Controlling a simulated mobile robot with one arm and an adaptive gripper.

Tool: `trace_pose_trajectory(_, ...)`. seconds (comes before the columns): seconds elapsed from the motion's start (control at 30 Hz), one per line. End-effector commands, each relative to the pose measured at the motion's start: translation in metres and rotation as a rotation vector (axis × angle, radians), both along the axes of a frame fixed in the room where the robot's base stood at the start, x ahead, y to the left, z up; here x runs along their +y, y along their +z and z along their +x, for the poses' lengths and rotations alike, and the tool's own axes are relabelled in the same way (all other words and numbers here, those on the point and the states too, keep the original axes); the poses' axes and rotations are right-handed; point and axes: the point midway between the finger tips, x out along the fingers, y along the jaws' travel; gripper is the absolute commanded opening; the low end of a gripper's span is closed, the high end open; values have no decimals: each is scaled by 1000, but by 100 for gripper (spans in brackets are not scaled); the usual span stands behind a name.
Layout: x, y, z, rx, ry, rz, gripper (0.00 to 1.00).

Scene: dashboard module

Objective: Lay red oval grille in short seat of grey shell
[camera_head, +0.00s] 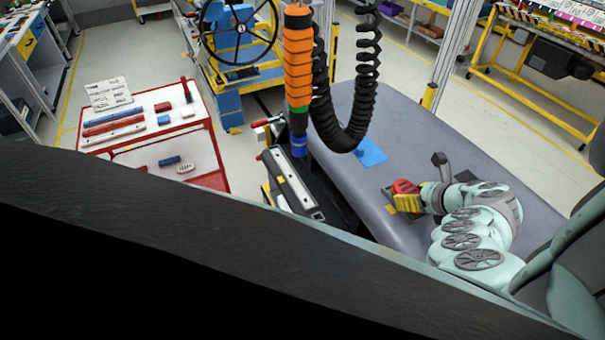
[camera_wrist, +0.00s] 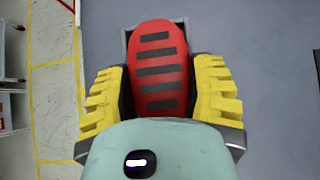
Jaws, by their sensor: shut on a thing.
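The red oval grille (camera_wrist: 158,65), with several dark slots across it, is held between the yellow fingers of my gripper (camera_wrist: 160,82) in the wrist view. In the head view the red grille (camera_head: 404,186) shows at the fingertips of my gripper (camera_head: 409,197), over the grey bench. A grey part, apparently the grey shell (camera_head: 388,191), shows just beside and below the grille; its edge (camera_wrist: 128,37) peeks out behind the grille's far end in the wrist view. The grille and fingers hide most of it, including its seats. I cannot tell whether grille and shell touch.
The grey bench top (camera_head: 345,110) is largely clear, with a flat blue piece (camera_head: 370,153) on it. A coiled black hose (camera_head: 362,100) and an orange tool (camera_head: 298,65) hang nearby. A red-framed cart (camera_head: 205,150) with several parts stands at left.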

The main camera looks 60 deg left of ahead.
Motion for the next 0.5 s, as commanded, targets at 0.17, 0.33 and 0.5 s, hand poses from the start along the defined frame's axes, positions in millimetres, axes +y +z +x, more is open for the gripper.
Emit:
trace_pose_trajectory(0.17,-1,-3,-2,3,2,-6,75)
trace_pose_trajectory(0.33,-1,-2,-1,3,2,-5,89)
trace_pose_trajectory(0.5,-1,-2,-1,2,1,-5,89)
